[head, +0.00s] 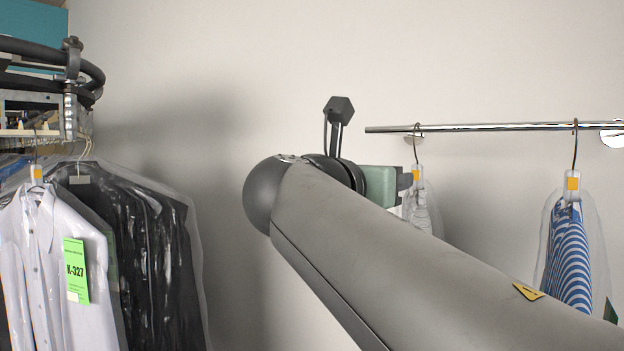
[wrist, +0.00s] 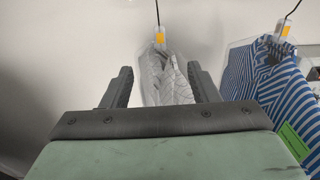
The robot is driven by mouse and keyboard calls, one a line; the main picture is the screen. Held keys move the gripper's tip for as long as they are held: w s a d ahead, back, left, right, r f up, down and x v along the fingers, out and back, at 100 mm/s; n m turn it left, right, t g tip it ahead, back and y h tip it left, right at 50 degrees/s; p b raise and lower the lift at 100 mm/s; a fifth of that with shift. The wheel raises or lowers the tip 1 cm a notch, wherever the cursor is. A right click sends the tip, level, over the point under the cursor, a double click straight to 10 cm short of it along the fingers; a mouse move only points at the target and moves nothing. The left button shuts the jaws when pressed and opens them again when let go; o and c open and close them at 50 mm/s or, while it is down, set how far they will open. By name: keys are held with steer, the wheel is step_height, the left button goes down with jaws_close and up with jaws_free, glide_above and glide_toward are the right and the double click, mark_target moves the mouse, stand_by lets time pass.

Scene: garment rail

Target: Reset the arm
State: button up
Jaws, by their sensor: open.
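My gripper (wrist: 158,88) shows in the wrist view with its two dark fingers apart and nothing between them touching either one. In the head view my arm crosses from the lower right to the middle, and the green gripper body (head: 381,185) shows at its end, partly hidden by the arm. Beyond the fingers in the wrist view hangs a silvery bagged garment (wrist: 166,77); it also shows in the head view (head: 422,208), partly hidden by my gripper and arm. How far the fingers are from it I cannot tell.
A blue-and-white striped bagged garment (head: 568,255) hangs at the right of the chrome rail (head: 480,127), and in the wrist view (wrist: 262,85) it is right of my fingers. At left, bagged shirts (head: 45,240) with a green tag (head: 76,270) hang under a dark curved track (head: 45,52).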

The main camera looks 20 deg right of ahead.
steer(key=p+v, duration=0.1)
steer(key=v, duration=1.2)
steer(key=shift+p, duration=0.35)
stand_by(0.4)
steer(key=w+d+f+m+g+y, duration=0.1)
steer(key=d+f+m+g+y, duration=0.15)
steer(key=f, duration=0.75)
steer(key=d+f+m+g+y, duration=0.15)
steer(key=f+m, duration=0.25)
steer(key=f, duration=0.5)
steer(key=w+d+f+m+g+y, duration=0.1)
steer(key=f+m+g+y, duration=0.15)
steer(key=f, duration=0.75)
steer(key=s+a+f+m+g+y, duration=0.2)
steer(key=s+f+m+y, duration=0.25)
steer(key=f+m, duration=0.45)
steer(key=s+a+f+m+g+y, duration=0.25)
steer(key=s+f+m, duration=0.35)
steer(key=f, duration=0.5)
step_height(320, 180, up, 13)
steer(key=m+t+y+p, duration=0.1)
steer(key=p, duration=0.7)
steer(key=shift+w+a+t+p, duration=0.2)
steer(key=shift+w+t+p, duration=0.1)
steer(key=shift+w+t, duration=0.1)
